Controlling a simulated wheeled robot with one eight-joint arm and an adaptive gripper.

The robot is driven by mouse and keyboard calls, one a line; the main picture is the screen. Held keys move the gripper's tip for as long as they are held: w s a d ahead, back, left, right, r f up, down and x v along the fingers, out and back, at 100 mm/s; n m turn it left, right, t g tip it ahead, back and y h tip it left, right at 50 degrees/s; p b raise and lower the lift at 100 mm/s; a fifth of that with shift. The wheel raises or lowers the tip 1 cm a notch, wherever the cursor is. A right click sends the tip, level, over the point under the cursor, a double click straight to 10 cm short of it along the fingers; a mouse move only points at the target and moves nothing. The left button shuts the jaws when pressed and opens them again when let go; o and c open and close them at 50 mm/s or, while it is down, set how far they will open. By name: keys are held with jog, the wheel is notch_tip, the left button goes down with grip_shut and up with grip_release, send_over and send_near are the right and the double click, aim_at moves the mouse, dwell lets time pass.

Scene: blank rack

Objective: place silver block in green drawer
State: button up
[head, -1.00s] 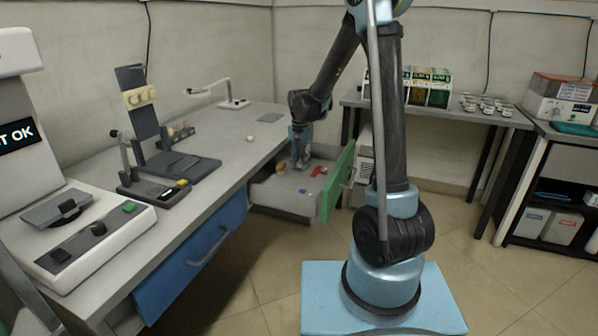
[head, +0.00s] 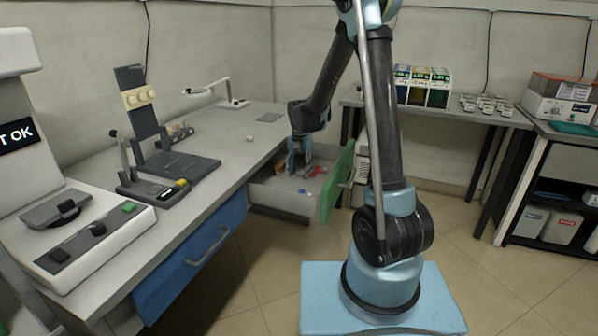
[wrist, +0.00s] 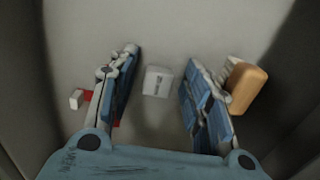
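The green drawer (head: 337,182) is pulled out of the bench, its green front facing right. My gripper (head: 297,170) points down inside it. In the wrist view my gripper (wrist: 160,92) is open, its two blue fingers wide apart. A small pale silver-white block (wrist: 158,81) lies on the drawer floor between the fingers, with a gap on both sides and no finger touching it. I cannot make this block out clearly in the head view.
A tan-orange block (wrist: 246,86) lies beside the right finger. A red piece (wrist: 88,96) and a small white piece (wrist: 76,99) lie by the left finger, partly hidden. The blue drawer (head: 192,258) is nearly closed. A small white object (head: 250,138) sits on the bench.

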aim_at(300, 171)
notch_tip(300, 171, up, 11)
jog(key=s+d+r, duration=0.5)
jog(key=s+d, duration=0.2)
jog(key=s+d+n+t, duration=0.1)
jog(key=s+d+n, duration=0.1)
jog(key=s+d, duration=0.65)
jog(key=s+d+f+n, duration=0.1)
jog(key=s+d+f, duration=0.2)
jog(key=s, duration=0.6)
jog(key=s+d+f+n+t, duration=0.1)
jog(key=s+d+f, duration=0.1)
jog(key=s+f, duration=0.3)
jog(key=s, duration=0.4)
jog(key=shift+d, duration=0.4)
